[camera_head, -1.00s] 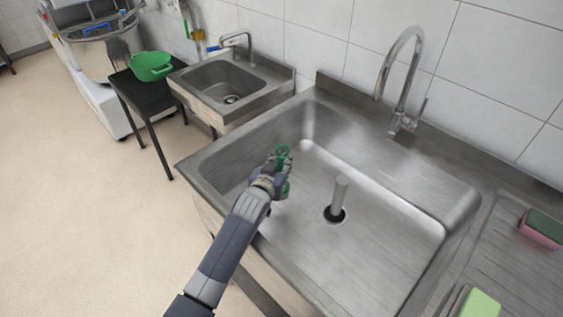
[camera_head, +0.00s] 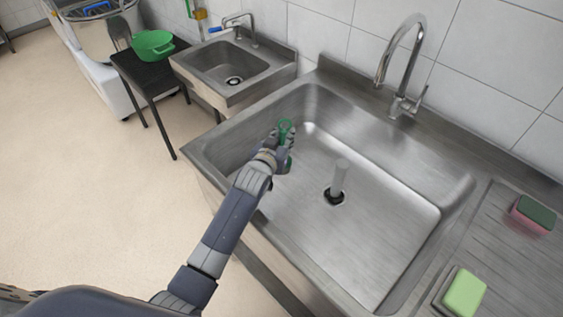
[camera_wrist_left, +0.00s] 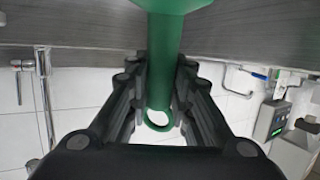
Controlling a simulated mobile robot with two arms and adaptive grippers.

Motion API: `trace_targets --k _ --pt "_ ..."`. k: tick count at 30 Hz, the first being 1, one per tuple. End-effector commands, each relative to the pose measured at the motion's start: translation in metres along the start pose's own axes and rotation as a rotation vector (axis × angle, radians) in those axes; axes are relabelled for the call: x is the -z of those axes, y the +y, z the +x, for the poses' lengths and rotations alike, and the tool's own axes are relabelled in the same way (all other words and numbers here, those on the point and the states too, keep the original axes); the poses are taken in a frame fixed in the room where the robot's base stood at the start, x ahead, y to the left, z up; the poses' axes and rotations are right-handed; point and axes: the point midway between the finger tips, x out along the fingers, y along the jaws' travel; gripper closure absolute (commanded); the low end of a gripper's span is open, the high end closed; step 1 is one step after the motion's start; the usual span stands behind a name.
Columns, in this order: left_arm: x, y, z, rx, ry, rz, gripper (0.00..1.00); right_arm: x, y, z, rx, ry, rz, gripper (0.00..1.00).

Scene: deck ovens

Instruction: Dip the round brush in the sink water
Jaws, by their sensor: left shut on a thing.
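My left gripper (camera_head: 277,148) is shut on the green handle of the round brush (camera_head: 285,127). It is over the left part of the large steel sink (camera_head: 385,215). In the left wrist view the green handle (camera_wrist_left: 165,60) runs between the two jaws, with a ring at its end. The brush's head is not clearly seen, and I cannot tell whether it touches anything. A pipe (camera_head: 339,178) stands upright in the sink's drain. I cannot make out a clear water surface. My right gripper is not in view.
A tall curved tap (camera_head: 385,62) stands behind the sink. A green sponge (camera_head: 464,293) and a pink and green sponge (camera_head: 532,215) lie on the right. A small sink (camera_head: 232,68) and a black table (camera_head: 150,78) with a green colander (camera_head: 153,44) are at the left.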

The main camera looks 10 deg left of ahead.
Motion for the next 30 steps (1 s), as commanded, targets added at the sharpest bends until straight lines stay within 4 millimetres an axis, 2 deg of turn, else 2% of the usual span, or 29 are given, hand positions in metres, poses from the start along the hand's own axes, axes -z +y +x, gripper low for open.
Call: trace_targets --k 1,30 --pt "0.009 0.000 -0.003 0.000 0.001 -0.001 1.00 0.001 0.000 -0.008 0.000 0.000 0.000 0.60" --pt "0.083 0.002 -0.025 0.000 0.002 0.000 1.00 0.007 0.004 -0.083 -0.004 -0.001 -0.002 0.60"
